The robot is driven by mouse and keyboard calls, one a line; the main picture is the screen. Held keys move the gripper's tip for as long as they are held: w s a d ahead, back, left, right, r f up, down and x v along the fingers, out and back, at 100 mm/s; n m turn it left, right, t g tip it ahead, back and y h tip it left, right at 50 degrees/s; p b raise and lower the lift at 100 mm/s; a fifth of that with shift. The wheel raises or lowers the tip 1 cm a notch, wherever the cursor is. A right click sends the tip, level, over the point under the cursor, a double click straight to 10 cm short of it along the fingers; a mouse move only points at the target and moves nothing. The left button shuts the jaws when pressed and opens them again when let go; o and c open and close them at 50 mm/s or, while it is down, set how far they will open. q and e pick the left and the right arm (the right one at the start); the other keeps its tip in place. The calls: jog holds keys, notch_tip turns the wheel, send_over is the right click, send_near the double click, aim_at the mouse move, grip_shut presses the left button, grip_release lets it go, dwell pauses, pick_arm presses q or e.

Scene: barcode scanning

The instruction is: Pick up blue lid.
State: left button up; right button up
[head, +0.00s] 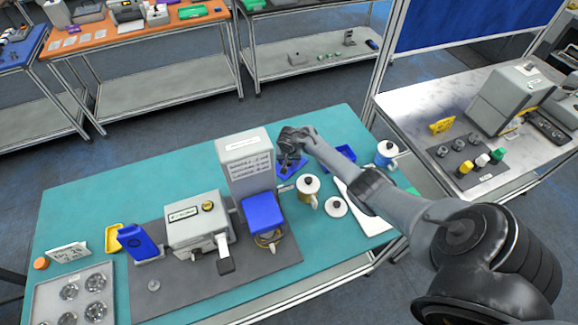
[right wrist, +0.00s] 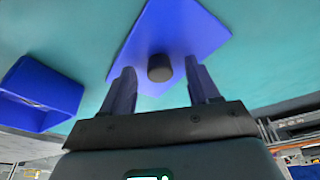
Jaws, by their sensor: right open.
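The blue lid (right wrist: 160,30) is a flat blue square plate with a dark round knob (right wrist: 159,68) in its middle. It lies on the teal table, and in the head view part of it (head: 292,170) shows below my right gripper (head: 287,158). In the right wrist view my right gripper (right wrist: 161,80) is open, with one finger on each side of the knob as seen from there. I see no contact between the fingers and the knob. My left gripper is not in view.
A blue open box (head: 342,154) stands right of the lid; it also shows in the right wrist view (right wrist: 42,92). A tall grey machine (head: 243,150) stands close on the left. The table's back left (head: 130,190) is clear.

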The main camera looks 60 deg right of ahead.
jog(key=shift+d+f, duration=0.1)
jog(key=c, duration=0.4)
grip_shut()
